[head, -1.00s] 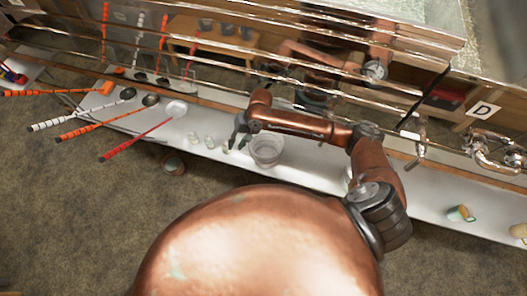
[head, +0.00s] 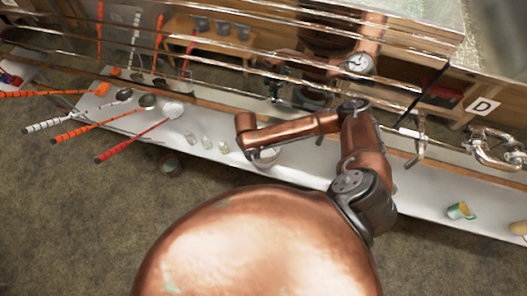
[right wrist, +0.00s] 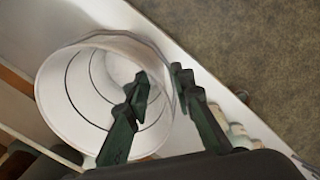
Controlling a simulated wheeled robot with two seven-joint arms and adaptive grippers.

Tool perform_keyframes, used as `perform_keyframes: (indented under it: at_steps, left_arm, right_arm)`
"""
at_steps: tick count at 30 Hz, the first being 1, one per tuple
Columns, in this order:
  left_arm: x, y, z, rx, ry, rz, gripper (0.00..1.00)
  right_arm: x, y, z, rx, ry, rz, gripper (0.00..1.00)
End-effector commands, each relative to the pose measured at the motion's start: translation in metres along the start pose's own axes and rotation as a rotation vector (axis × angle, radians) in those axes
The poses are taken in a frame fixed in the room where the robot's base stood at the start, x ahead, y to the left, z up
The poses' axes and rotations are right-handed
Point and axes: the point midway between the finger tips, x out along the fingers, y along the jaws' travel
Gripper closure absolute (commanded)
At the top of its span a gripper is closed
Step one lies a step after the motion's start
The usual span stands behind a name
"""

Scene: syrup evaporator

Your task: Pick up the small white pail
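The small white pail (head: 266,160) stands on the white shelf (head: 310,170), partly hidden by my right arm in the head view. In the right wrist view the pail (right wrist: 80,95) fills the left half, its round mouth toward the camera. My right gripper (right wrist: 160,82) is open at the pail's rim. One dark finger lies over the mouth and the other lies outside the wall, with the rim between them. I cannot tell whether either finger touches the wall. In the head view this gripper is hidden behind the arm. My left gripper is not in view.
Several small bottles (head: 207,142) stand left of the pail. Ladles with striped handles (head: 85,130) lie further left. Metal rails and a valve (head: 490,150) run behind the shelf. A round item (head: 172,166) lies on the floor.

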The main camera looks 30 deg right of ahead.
Motion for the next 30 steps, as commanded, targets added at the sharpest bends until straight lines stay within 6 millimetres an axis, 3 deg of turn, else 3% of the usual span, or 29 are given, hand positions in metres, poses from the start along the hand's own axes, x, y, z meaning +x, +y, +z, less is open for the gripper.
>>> perform_keyframes:
  at_steps: [10, 17, 27, 30]
  left_arm:
    - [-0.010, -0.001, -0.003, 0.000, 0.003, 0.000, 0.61]
    - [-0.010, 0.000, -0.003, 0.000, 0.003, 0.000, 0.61]
    - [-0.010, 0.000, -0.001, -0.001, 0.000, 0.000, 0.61]
    - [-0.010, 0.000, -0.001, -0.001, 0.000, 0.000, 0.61]
  right_arm:
    - [0.043, 0.001, 0.000, -0.002, 0.000, 0.000, 0.78]
    - [0.045, 0.001, 0.000, -0.002, 0.001, -0.001, 0.78]
    - [0.044, 0.001, 0.000, -0.001, 0.000, 0.000, 1.00]
    - [0.044, 0.001, 0.000, -0.001, 0.001, -0.001, 1.00]
